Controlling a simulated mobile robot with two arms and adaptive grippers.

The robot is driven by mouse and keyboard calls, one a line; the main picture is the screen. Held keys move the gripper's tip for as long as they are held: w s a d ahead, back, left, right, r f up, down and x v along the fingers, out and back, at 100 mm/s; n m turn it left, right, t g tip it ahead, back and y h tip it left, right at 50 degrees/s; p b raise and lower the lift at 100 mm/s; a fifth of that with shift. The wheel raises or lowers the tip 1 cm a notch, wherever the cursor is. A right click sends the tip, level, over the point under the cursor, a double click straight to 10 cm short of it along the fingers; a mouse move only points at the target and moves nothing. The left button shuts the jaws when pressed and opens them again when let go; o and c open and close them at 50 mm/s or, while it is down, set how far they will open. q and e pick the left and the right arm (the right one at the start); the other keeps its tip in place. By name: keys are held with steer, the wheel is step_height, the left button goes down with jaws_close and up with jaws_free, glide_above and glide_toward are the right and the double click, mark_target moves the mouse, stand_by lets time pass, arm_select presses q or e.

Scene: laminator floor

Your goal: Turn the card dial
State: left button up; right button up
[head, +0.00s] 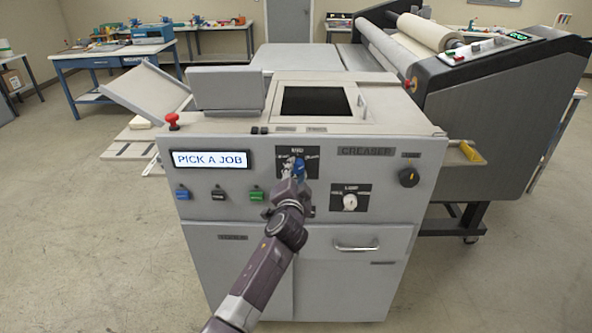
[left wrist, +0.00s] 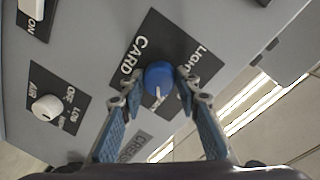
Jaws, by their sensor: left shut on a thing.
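The card dial (head: 299,169) is a blue knob on a black plate on the front panel of the grey machine, and it also shows in the left wrist view (left wrist: 159,75). There its plate reads CARD and LIGHT, and the other markings are partly covered. A white pointer line on the dial points toward the bottom of that view. My left gripper (head: 297,178) is at the dial, its two fingers closed on opposite sides of the knob in the left wrist view (left wrist: 158,84). My right gripper is not in view.
A white knob (head: 350,202) sits below right of the dial, and a black knob (head: 409,177) farther right. Blue, black and green buttons (head: 257,194) line the left. The display (head: 209,159) reads PICK A JOB. A red button (head: 172,120) stands on the top left edge.

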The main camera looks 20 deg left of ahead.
arm_select(q)
steer(key=shift+m, duration=0.5)
steer(key=o, duration=1.2)
steer(key=shift+c, duration=0.2)
steer(key=v, duration=1.2)
